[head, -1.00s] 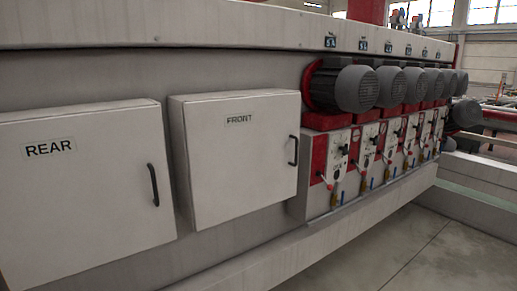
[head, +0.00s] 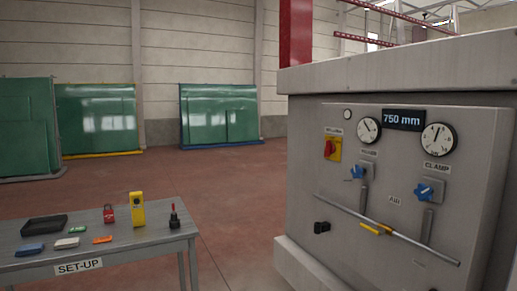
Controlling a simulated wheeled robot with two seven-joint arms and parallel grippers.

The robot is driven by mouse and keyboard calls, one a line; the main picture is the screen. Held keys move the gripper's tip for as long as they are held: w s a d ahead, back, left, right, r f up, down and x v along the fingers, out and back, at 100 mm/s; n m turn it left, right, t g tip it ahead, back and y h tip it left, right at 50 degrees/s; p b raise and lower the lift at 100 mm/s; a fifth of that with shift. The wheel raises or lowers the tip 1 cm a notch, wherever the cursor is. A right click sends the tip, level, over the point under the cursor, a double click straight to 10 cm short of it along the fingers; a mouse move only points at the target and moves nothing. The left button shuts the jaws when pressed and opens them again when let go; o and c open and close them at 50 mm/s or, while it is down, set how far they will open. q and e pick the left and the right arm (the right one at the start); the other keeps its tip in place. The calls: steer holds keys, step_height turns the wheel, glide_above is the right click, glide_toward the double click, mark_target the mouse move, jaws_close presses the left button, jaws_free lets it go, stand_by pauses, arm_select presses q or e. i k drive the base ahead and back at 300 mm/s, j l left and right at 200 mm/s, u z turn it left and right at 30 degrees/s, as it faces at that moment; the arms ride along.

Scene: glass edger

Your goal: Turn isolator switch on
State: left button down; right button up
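A red rotary switch on a yellow plate (head: 331,149), which looks like the isolator switch, is on the left part of the grey machine's end panel (head: 300,190). A small label sits above it, too blurred to read. The red handle looks roughly upright, but I cannot tell its on or off position for sure. Neither of my grippers shows in the head view, and nothing touches the switch.
Two gauges, a "750 mm" display (head: 403,119), blue knobs (head: 425,192) and a slanted metal rod (head: 390,231) share the panel. A SET-UP table (head: 120,245) with small items stands at left. Green glass racks (head: 220,113) stand behind. Red floor between is clear.

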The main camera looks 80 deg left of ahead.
mark_target(329, 146)
steer(key=u, duration=2.15)
